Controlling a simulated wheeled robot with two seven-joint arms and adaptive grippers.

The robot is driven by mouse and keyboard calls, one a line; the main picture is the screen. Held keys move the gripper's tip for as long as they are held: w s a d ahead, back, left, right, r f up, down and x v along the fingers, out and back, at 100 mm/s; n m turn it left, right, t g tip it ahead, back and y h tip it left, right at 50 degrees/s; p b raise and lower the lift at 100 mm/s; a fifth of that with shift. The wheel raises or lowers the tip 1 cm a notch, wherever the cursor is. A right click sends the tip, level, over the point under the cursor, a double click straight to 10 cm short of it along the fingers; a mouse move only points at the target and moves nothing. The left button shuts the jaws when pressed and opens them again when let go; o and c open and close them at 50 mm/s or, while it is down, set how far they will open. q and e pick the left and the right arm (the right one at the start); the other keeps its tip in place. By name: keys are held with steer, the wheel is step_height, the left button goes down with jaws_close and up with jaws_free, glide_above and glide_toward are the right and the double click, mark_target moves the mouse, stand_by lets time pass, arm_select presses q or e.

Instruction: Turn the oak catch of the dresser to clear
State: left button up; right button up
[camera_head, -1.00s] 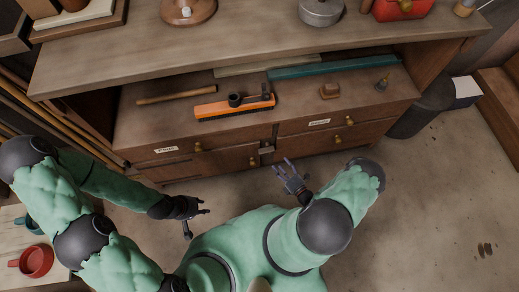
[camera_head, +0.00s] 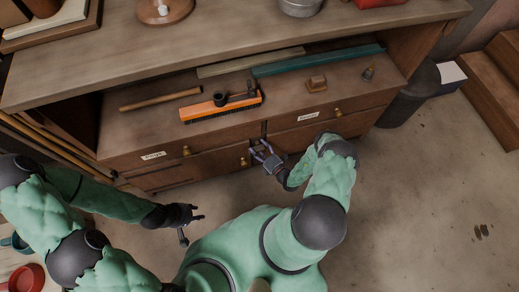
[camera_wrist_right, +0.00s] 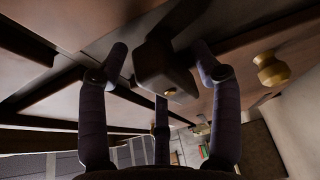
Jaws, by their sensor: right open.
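The dresser (camera_head: 215,160) stands ahead with drawers and doors below an open shelf. Its catch, a dark brown block (camera_wrist_right: 160,72), is at the centre of the front in the right wrist view. My right gripper (camera_head: 262,148) is at the dresser front, near the middle between the doors. In the wrist view its open fingers (camera_wrist_right: 162,58) stand on either side of the catch, with gaps visible. In the head view the gripper largely hides the catch. My left gripper (camera_head: 192,224) is open and empty, low and away from the dresser front.
A brass knob (camera_wrist_right: 272,69) is right of the fingers in the wrist view. An orange brush (camera_head: 221,106), a wooden rod (camera_head: 160,99) and a teal bar (camera_head: 318,60) lie on the shelf. A dark bin (camera_head: 409,96) stands right of the dresser.

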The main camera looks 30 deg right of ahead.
steer(key=c, duration=1.2)
steer(key=shift+o, duration=0.2)
steer(key=n+g+p, duration=0.1)
steer(key=n, duration=0.1)
steer(key=n+h+p, duration=0.1)
steer(key=n, duration=0.1)
steer(key=shift+a+n+g+p, duration=0.2)
steer(key=shift+n+g+p, duration=0.1)
steer(key=shift+g+p, duration=0.1)
steer(key=n+g+h+p, duration=0.1)
steer(key=n+h+p, duration=0.1)
steer(key=n, duration=0.1)
steer(key=shift+a+f, duration=0.1)
steer(key=shift+f, duration=0.05)
steer(key=shift+n, duration=0.3)
